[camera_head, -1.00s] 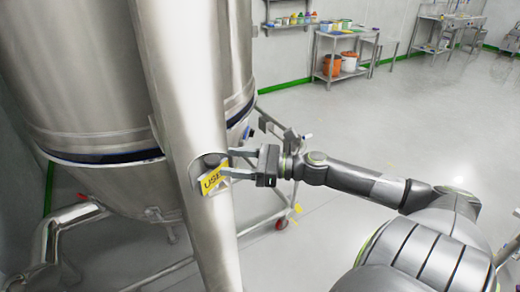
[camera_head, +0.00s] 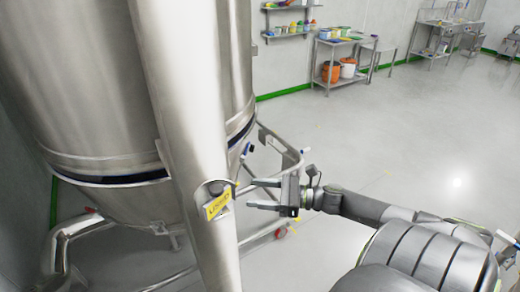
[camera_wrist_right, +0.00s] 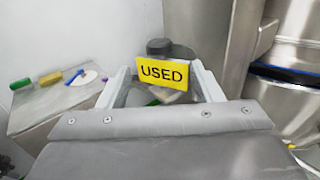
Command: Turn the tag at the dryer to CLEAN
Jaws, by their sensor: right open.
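The yellow tag (camera_head: 217,203) hangs on the steel column (camera_head: 188,130) at the dryer (camera_head: 95,80). In the right wrist view the tag (camera_wrist_right: 163,72) faces me and reads USED. My right gripper (camera_head: 250,193) is open and empty, to the right of the tag and apart from it in the head view. In the right wrist view its two fingers (camera_wrist_right: 163,85) stand to either side of the tag, which appears beyond them. A dark round mount (camera_wrist_right: 158,46) shows behind the tag. My left gripper is not in view.
The grey floor (camera_head: 400,140) to the right is clear.

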